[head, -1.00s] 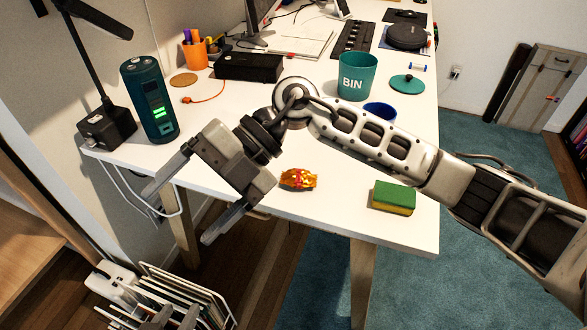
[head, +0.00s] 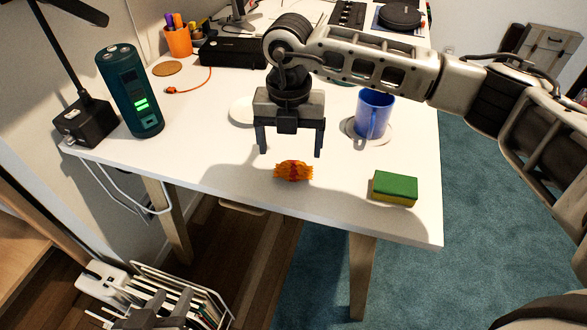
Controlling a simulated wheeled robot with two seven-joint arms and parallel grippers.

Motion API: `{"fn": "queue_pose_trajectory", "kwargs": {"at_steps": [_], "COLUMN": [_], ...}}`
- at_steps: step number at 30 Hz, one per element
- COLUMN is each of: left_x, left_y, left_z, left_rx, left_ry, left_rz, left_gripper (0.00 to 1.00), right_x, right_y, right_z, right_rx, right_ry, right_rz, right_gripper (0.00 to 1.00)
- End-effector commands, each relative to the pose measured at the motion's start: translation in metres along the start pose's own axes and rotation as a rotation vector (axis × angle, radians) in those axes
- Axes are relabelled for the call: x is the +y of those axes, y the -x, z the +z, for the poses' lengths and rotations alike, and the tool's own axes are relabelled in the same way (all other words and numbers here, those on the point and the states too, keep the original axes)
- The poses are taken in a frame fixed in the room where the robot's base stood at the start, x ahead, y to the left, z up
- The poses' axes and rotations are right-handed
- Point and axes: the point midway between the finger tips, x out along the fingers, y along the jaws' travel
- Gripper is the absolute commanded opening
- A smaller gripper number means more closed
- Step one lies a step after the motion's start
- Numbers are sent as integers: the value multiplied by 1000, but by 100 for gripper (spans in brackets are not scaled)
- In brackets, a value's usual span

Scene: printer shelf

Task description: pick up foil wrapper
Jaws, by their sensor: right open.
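The foil wrapper (head: 293,171), crinkled orange with red, lies on the white desk near its front edge. My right gripper (head: 290,153) points down just behind and above it in the picture, open, with its two fingers apart and nothing between them. The wrapper looks clear of both fingertips; the exact height gap is hard to judge. Part of my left gripper (head: 158,314) seems to show at the bottom edge, over the rack, too cut off to tell its jaws.
A green and yellow sponge (head: 395,188) lies right of the wrapper. A blue mug (head: 374,114) stands on a saucer behind it. A dark green cylinder (head: 130,90) and a black lamp base (head: 88,122) stand at left. The desk (head: 225,160) is clear left of the wrapper.

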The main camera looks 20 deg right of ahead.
Motion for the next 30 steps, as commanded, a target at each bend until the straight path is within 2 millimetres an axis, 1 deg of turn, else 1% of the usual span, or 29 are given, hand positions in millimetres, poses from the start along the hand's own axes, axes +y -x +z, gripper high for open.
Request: {"fn": "queue_pose_trajectory", "kwargs": {"at_steps": [1,5,7,12,15,18,24,26,27,29,30], "left_x": [0,0,0,0,0,0,0,0,0,0,0], "left_y": [0,0,0,0,0,0,-1,-1,-1,-1,-1], "left_z": [0,0,0,2,2,2,1,1,1,1,0], "left_rx": [0,-1,-3,-9,-9,-8,-6,-6,-6,-5,-5], "left_ry": [0,0,0,1,2,2,2,2,2,2,2], "left_rz": [0,-1,-1,-1,-1,-1,-1,-1,-1,-1,-1], "left_gripper": [36,36,36,36,36,36,36,36,36,36,36], "right_x": [0,0,-2,-7,-7,-6,-6,-6,-6,-6,-6], "right_y": [-5,-12,-19,-45,-56,-61,-61,-61,-61,-60,-60], "right_z": [0,0,0,1,2,2,2,2,2,2,2], "right_rx": [1,1,2,4,2,0,0,1,1,1,1], "right_ry": [0,0,-1,1,1,1,2,2,2,2,2], "right_rz": [0,0,0,-1,1,3,3,3,3,3,3], "right_gripper": [81,81,81,81,81,81,81,64,53,36,33]}}
